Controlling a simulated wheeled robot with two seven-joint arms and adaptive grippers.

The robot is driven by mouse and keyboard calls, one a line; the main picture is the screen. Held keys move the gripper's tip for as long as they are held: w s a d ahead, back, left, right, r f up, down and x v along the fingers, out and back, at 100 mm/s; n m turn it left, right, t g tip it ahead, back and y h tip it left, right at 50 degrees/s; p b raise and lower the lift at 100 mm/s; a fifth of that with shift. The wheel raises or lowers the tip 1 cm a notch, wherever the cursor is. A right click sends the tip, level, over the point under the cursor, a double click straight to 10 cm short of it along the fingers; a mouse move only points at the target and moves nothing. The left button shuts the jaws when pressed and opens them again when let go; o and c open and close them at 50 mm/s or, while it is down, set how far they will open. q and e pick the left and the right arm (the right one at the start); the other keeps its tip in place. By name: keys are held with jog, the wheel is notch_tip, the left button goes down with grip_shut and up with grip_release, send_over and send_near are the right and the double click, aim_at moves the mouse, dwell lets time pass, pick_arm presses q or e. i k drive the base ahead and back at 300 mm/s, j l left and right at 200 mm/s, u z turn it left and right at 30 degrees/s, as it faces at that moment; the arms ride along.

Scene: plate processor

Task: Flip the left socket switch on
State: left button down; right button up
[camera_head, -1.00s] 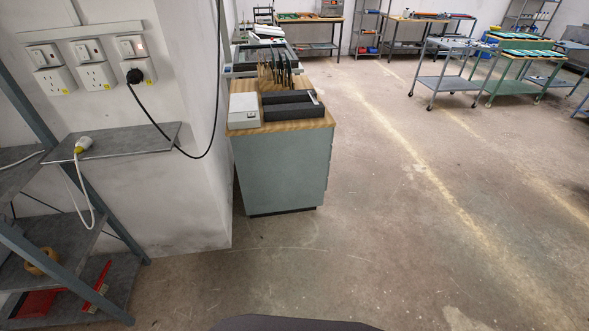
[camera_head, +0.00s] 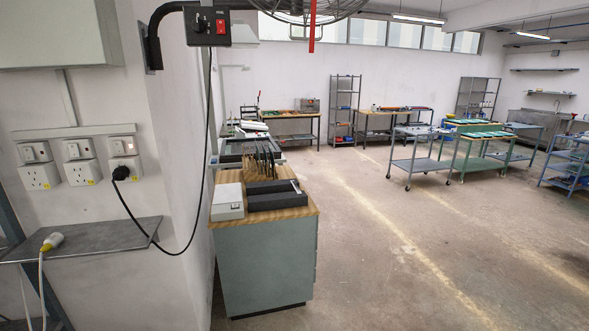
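Three wall sockets, each with a switch above it, are in a row on the white wall at the left. The left socket (camera_head: 39,176) has its switch (camera_head: 37,152) above it, and nothing is plugged in. The middle socket (camera_head: 82,172) is also empty, with its switch (camera_head: 78,150) above. The right socket (camera_head: 125,165) holds a black plug (camera_head: 121,173) with a black cable, and its switch (camera_head: 122,146) shows a reddish light. The left switch's position is too small to tell. Neither of my grippers is in view.
A grey shelf (camera_head: 100,240) below the sockets bears a white-yellow plug (camera_head: 52,241) with a white cable. A grey-green cabinet (camera_head: 265,265) with a wooden top stands right of the wall corner. A control box (camera_head: 207,25) hangs above. Open floor (camera_head: 400,260) lies at the right.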

aim_at(28, 156)
jog(key=u, duration=1.6)
